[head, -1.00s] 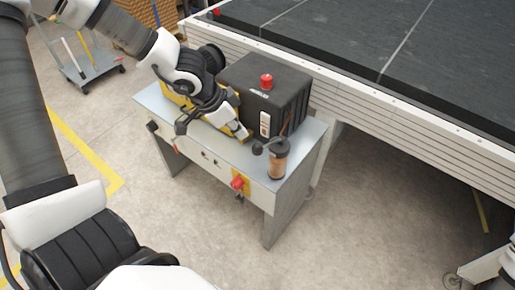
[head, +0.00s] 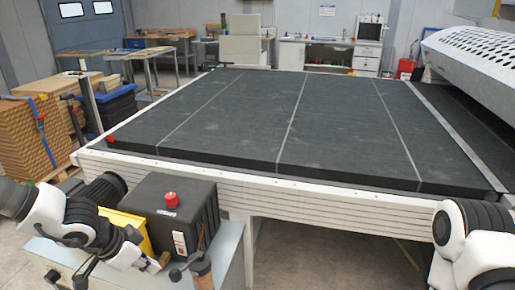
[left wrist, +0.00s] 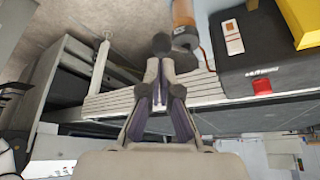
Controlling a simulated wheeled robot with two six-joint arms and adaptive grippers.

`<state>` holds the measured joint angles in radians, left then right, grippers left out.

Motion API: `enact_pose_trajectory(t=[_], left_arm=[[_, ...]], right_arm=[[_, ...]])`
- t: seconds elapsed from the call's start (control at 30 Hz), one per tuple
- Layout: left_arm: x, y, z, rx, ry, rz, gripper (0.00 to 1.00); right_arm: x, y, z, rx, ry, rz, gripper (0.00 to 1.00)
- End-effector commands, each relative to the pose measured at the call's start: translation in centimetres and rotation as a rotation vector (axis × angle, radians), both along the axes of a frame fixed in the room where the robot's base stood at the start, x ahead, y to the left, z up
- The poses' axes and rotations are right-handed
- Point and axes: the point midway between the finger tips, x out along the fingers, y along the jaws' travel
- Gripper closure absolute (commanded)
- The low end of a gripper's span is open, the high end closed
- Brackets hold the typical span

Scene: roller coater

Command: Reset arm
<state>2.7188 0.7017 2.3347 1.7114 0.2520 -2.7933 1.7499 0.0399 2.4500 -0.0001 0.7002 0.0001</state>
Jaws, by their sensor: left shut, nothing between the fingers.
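My left gripper (head: 150,264) is above the small grey cabinet (head: 228,252), in front of the black box (head: 178,212). In the left wrist view its fingers (left wrist: 160,68) are together with nothing between them. A dark round knob (left wrist: 161,42) shows just beyond the fingertips; I cannot tell whether they touch it. The knob also shows in the head view (head: 175,274), beside an orange-brown cylinder (head: 200,272). My right arm (head: 470,235) shows at the lower right edge; its gripper is out of view.
The black box has a red button (head: 171,200) on top, and a yellow part (head: 130,225) is at its left. A large dark flat table (head: 290,125) with a pale ribbed side lies behind. A white machine (head: 475,65) stands at the right. Stacked brown boards (head: 30,130) stand at the left.

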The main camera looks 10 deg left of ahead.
Motion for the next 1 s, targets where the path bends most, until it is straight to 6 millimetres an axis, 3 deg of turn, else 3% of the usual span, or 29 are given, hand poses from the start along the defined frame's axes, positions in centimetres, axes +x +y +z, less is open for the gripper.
enact_pose_trajectory(t=[0.17,0.3,0.4,0.53,0.63,0.73,1.0], left_arm=[[-4.4,-0.1,-7.7,0.088,0.218,-0.058,1.00],[-11.0,0.4,-15.2,0.261,0.423,-0.308,1.00],[-15.8,1.1,-19.5,0.388,0.554,-0.410,1.00],[-19.6,1.3,-23.1,0.500,0.607,-0.406,1.00],[-21.1,0.3,-25.1,0.522,0.579,-0.329,1.00],[-21.2,-1.4,-26.5,0.482,0.518,-0.187,1.00],[-18.4,-5.9,-27.0,0.194,0.412,0.413,1.00]], right_arm=[[0.0,0.0,-0.5,0.000,0.000,0.000,0.30],[0.0,0.0,-0.9,0.000,0.000,0.000,0.30],[0.0,0.0,-1.2,0.000,0.000,0.000,0.30],[0.0,0.0,-1.4,0.000,0.000,0.000,0.30],[0.0,0.0,-1.5,0.000,0.000,0.000,0.30],[0.0,0.0,-1.5,0.000,0.000,0.000,0.30],[0.0,0.0,-1.5,0.000,0.000,0.000,0.30]])
